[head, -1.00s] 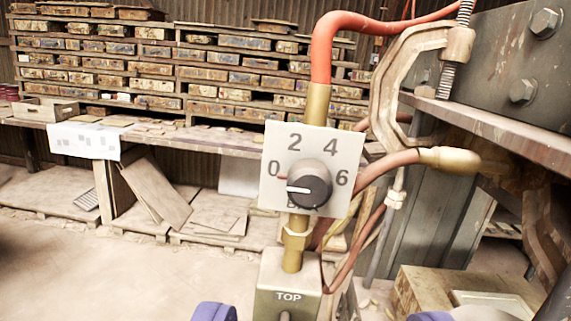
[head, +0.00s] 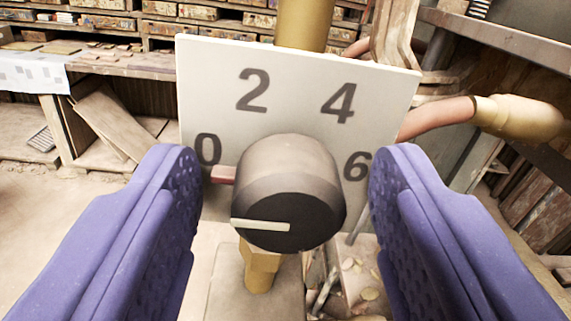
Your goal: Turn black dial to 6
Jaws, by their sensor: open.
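The black dial (head: 288,200) sits on a square white plate (head: 300,95) with the numbers 0, 2, 4 and 6. Its white pointer line (head: 260,225) points left, a little below the 0. A small red mark (head: 223,174) shows at the dial's left side, near the 0. The 6 (head: 357,166) is at the right. My gripper (head: 285,195) is open, with one purple finger on each side of the dial. Gaps show between both fingers and the dial. The plate's lower part is hidden behind the dial and fingers.
A brass pipe (head: 303,25) rises behind the plate, and a brass fitting (head: 262,265) shows below the dial. A hose with a brass end (head: 515,117) and a metal ledge (head: 500,40) are at the right. Shelves and a bench stand far behind at the left.

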